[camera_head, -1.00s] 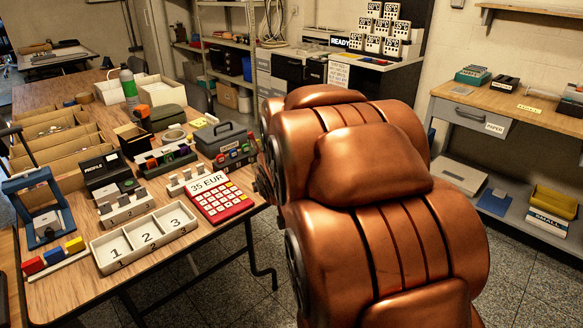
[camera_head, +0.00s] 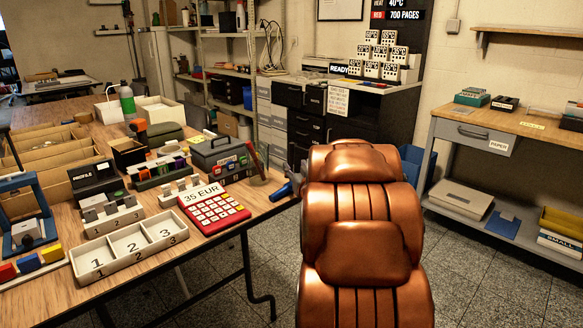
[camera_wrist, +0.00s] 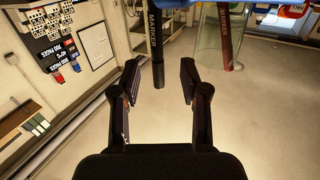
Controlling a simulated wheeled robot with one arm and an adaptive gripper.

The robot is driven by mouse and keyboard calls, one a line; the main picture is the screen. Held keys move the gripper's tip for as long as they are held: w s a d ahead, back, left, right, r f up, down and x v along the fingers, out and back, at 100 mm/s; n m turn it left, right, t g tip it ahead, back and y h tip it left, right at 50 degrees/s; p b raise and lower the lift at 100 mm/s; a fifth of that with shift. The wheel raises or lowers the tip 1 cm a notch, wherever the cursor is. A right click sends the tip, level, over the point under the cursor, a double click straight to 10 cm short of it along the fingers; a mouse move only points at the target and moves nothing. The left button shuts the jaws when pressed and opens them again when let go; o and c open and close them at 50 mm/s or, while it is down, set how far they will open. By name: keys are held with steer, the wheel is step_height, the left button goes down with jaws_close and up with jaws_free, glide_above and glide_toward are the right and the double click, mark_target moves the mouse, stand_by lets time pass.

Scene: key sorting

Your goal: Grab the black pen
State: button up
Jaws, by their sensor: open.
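A black pen labelled MARKER (camera_wrist: 157,60) shows in the wrist view, with its lower end between the two fingertips of my gripper (camera_wrist: 160,82). The gripper is open, with a gap visible on both sides of the pen. A red marker (camera_wrist: 229,35) stands to the right of the gripper in a clear glass holder (camera_wrist: 207,45). In the head view, markers (camera_head: 264,157) show at the right edge of the table. My gripper is mostly hidden there behind my copper-coloured arm.
The wooden table (camera_head: 160,284) holds a red calculator (camera_head: 213,208), a numbered tray (camera_head: 128,250) and a grey toolbox (camera_head: 218,151). A blue object (camera_head: 282,191) shows at the table's right edge.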

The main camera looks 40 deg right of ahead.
mark_target(292, 161)
steer(key=shift+b+x, duration=0.65)
steer(key=shift+x, duration=2.35)
steer(key=shift+s+d, duration=0.1)
steer(key=shift+s, duration=0.05)
steer(key=shift+c, duration=0.3)
jaws_close()
